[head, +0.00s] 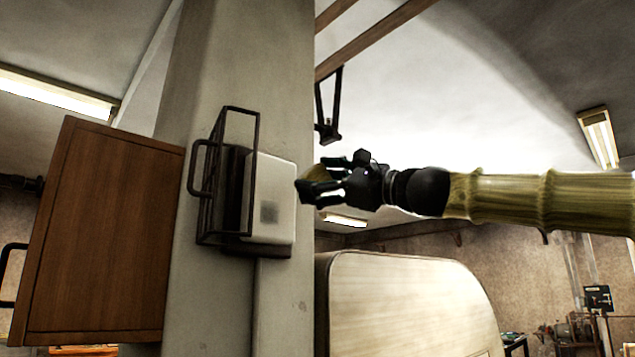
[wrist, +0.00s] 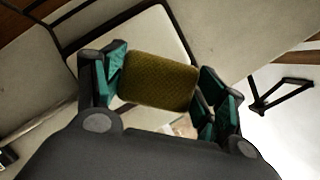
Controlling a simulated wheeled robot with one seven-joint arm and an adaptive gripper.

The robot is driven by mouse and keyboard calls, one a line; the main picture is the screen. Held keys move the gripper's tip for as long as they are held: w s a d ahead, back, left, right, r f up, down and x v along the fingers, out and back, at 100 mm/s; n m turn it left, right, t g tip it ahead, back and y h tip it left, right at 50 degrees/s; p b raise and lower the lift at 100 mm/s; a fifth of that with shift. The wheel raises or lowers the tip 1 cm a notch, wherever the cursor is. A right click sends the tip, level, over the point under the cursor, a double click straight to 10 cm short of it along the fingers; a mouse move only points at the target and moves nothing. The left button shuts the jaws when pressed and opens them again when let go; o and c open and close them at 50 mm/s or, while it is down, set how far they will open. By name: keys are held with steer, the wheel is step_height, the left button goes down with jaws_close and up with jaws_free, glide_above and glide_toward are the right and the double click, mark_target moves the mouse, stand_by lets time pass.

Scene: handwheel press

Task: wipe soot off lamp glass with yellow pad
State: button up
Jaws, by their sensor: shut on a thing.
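The lamp (head: 272,192) is a pale box-shaped glass on a dark back plate, fixed to a grey pillar. The pale lamp glass also shows behind the pad in the wrist view (wrist: 117,43). The soot is not visible there, and I cannot tell whether pad and glass touch.
A black wire guard (head: 226,180) with a handle stands swung to the lamp's left side. A brown wooden cabinet (head: 105,235) is on the pillar's left. A black bracket (head: 328,108) hangs above my gripper. A rounded pale panel (head: 410,300) stands below my arm.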

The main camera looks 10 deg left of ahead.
steer(key=shift+s+d, duration=0.95)
steer(key=shift+d, duration=0.25)
